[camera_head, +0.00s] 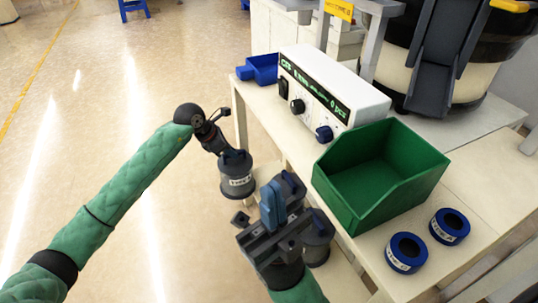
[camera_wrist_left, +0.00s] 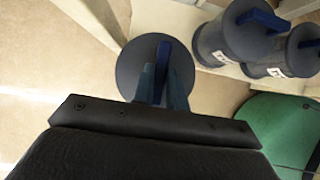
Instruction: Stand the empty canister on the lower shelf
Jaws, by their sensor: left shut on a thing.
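A dark grey canister (camera_head: 237,177) with a white label and a blue handle hangs upright from my left gripper (camera_head: 221,148). In the left wrist view its round lid (camera_wrist_left: 180,62) lies below my fingers (camera_wrist_left: 160,88), which are shut on the handle. Whether it is empty cannot be seen. Two similar canisters (camera_head: 318,246) (camera_head: 291,186) stand close together at the lower shelf (camera_head: 343,278), right of the held one. My right gripper (camera_head: 272,205) is in front of them, partly hiding them; whether its fingers are apart is unclear.
The table above the shelf carries a white control box (camera_head: 335,85), a green bin (camera_head: 380,175), a blue bin (camera_head: 262,68) and two blue-and-grey rings (camera_head: 406,252) (camera_head: 449,226). A table leg (camera_head: 239,118) stands just beside my left gripper. Open floor lies to the left.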

